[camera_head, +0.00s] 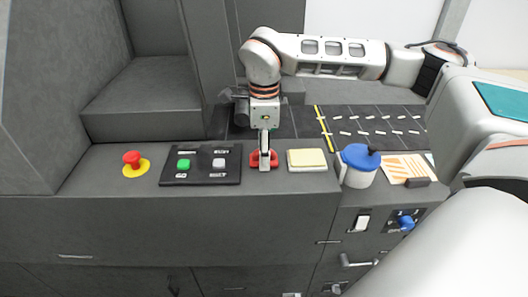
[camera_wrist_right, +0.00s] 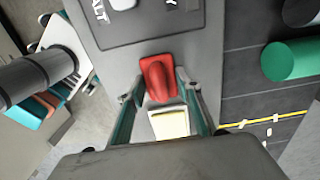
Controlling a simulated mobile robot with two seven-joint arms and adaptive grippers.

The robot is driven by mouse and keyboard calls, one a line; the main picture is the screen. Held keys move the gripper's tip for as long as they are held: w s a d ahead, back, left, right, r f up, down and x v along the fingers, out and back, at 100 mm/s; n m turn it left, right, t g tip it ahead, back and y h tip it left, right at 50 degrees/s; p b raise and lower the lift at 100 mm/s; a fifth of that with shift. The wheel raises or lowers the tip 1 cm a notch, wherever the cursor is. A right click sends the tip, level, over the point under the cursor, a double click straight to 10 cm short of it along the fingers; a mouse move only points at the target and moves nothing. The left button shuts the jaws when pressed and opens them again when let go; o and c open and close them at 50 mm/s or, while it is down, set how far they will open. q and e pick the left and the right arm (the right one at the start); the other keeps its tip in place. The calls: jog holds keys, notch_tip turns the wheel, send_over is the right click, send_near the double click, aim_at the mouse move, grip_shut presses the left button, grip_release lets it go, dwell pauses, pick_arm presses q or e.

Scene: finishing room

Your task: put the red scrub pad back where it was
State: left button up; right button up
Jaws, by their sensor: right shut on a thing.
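The red scrub pad (camera_head: 254,159) is at the front of the grey counter, between the black button panel and the pale yellow pad. My right gripper (camera_head: 265,164) points down onto it and is shut on it. In the right wrist view the red pad (camera_wrist_right: 158,76) lies between the tips of the teal-lined fingers (camera_wrist_right: 160,98). I cannot tell whether the pad touches the counter or is slightly above it. The left gripper is not in view.
The yellow pad (camera_head: 307,160) lies close on the right, then a blue-lidded white pot (camera_head: 358,167) and a striped card (camera_head: 405,168). The button panel (camera_head: 201,166) and a red emergency knob (camera_head: 133,160) are left. A green cylinder (camera_wrist_right: 292,60) shows in the wrist view.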

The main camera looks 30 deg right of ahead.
jog(key=o, duration=1.1)
jog(key=shift+f, duration=0.1)
jog(key=shift+c, duration=0.2)
notch_tip(320, 180, up, 12)
jog(key=shift+r+b, duration=0.2)
jog(key=shift+b, duration=0.2)
jog(key=shift+s, duration=0.1)
